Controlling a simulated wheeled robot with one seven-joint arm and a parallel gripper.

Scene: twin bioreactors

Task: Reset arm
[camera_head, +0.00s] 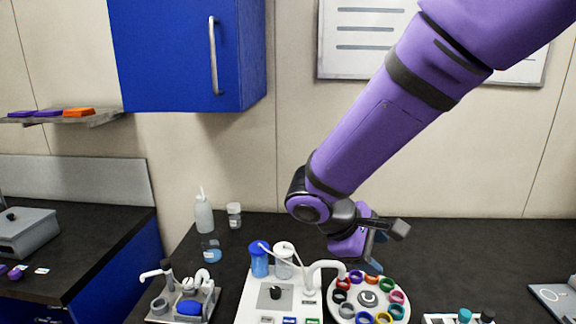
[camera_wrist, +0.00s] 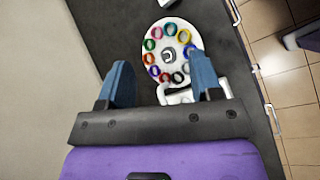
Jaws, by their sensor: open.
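My purple arm reaches in from the upper right in the head view, and my gripper (camera_head: 376,262) hangs above the dark bench, near the round white tray. In the wrist view my gripper (camera_wrist: 160,82) shows two blue fingers set wide apart with nothing between them. The white tray (camera_wrist: 153,42) with several coloured rings lies below and beyond the fingertips. It also shows in the head view (camera_head: 368,299), partly below my gripper. In the head view the gripper's fingers are partly hidden by the wrist.
Twin vessels, one blue (camera_head: 259,262) and one clear (camera_head: 284,262), stand on a white station (camera_head: 255,306) left of the tray. Bottles (camera_head: 204,214) stand behind. A small pump-like device (camera_head: 184,300) is at left. A blue cabinet (camera_head: 165,50) hangs above. The bench (camera_head: 470,255) at right is mostly clear.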

